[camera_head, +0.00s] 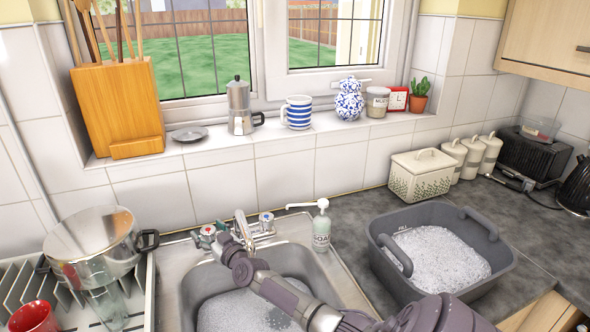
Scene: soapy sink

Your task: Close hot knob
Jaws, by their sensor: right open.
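The hot knob (207,231), with a red cap, is at the left of the tap behind the steel sink (165,275). The tap's spout (242,226) rises just to its right. A second knob with a blue cap (265,217) is at the right of the tap. My right arm reaches over the sink from the lower right. My right gripper (212,243) is open at the hot knob and partly covers it. I cannot tell whether its fingers touch the knob. My left gripper is out of view.
A soap bottle (321,226) stands right of the tap. A grey tub of suds (468,225) sits on the right counter. A steel pot (92,240) and red mug (34,317) are at the left rack. The sink holds foam.

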